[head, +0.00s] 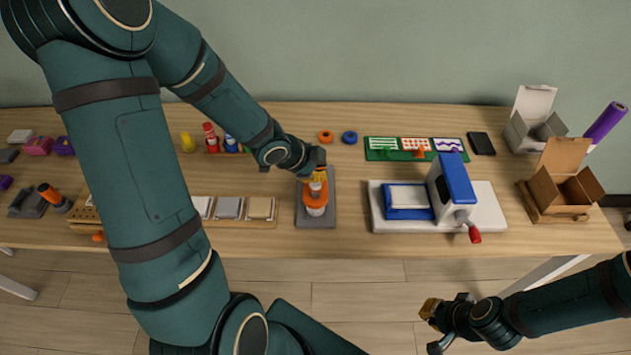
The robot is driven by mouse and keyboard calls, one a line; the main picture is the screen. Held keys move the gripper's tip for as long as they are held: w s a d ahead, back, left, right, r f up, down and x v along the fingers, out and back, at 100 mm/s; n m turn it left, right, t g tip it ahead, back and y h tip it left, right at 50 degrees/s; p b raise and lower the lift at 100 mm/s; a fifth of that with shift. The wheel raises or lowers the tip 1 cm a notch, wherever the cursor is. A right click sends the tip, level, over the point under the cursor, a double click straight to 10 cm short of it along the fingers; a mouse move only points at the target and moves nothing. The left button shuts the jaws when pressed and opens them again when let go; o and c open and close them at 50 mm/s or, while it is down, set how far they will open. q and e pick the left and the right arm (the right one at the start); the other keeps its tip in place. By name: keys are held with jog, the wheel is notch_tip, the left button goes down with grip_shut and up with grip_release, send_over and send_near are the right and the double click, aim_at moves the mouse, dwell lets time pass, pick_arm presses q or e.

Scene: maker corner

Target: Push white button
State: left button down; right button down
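An orange device (316,208) stands on a grey base plate (316,223) near the middle of the table. A small pale, whitish part shows on its upper side, just below my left fingertips; I cannot tell for certain that it is the white button. My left gripper (318,177), with yellow fingertips, is right over the back of this device. I cannot tell whether it touches it, and its finger gap does not show clearly. My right gripper (430,309) is low in front of the table, away from the device, its finger gap unclear.
A blue-and-white machine (452,180) with a red-tipped crank stands to the right. A wooden tray (235,223) with white, grey and beige pieces lies to the left. Open boxes (565,190) stand at far right. Orange (326,131) and blue (350,132) rings lie behind.

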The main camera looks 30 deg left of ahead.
pick_arm(q)
jog(key=shift+f, duration=0.15)
dwell(0.7)
jog(key=shift+f+b, duration=0.3)
jog(key=shift+b, duration=0.15)
jog(key=shift+f+b, duration=0.55)
jog(key=shift+f, duration=0.05)
dwell(0.6)
jog(key=shift+r, duration=0.15)
jog(key=shift+r+p, duration=0.85)
jog(key=shift+p, duration=0.2)
jog(key=shift+r, duration=0.1)
notch_tip(320, 180, up, 5)
jog(key=p, duration=0.5)
